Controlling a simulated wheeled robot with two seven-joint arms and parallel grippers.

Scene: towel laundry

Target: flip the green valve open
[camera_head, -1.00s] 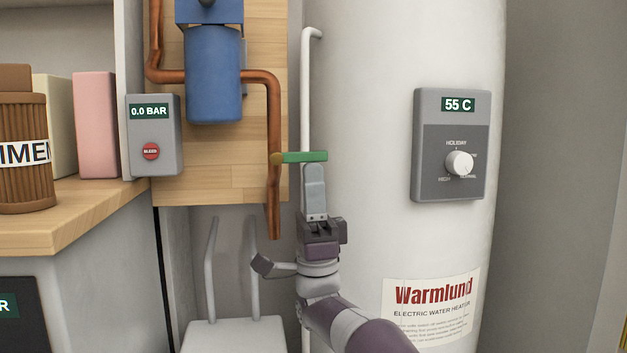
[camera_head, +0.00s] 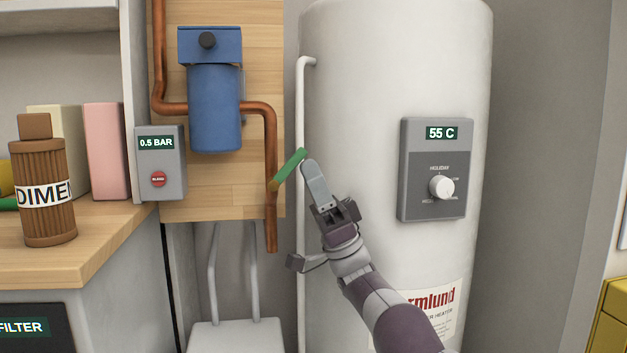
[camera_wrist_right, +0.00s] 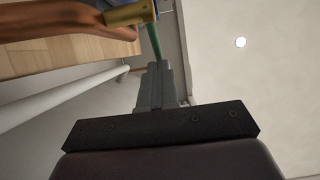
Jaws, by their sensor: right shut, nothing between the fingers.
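The green valve handle (camera_head: 290,165) sits on the copper pipe (camera_head: 271,205) below the blue filter housing and tilts up to the right. My right gripper (camera_head: 311,168) is shut and empty. Its fingertips are just right of the handle's upper end, close to it; I cannot tell whether they touch. In the right wrist view the green handle (camera_wrist_right: 153,42) runs from the brass valve body (camera_wrist_right: 130,13) down to just beyond the shut fingertips (camera_wrist_right: 154,68). My left gripper is not in view.
A grey gauge box (camera_head: 161,165) reads 0.5 BAR. The blue filter housing (camera_head: 215,105) hangs on a wooden panel. The white water heater (camera_head: 350,100) with a 55 C control box (camera_head: 437,170) stands close behind my right arm. A white vertical pipe (camera_head: 301,110) runs beside the handle.

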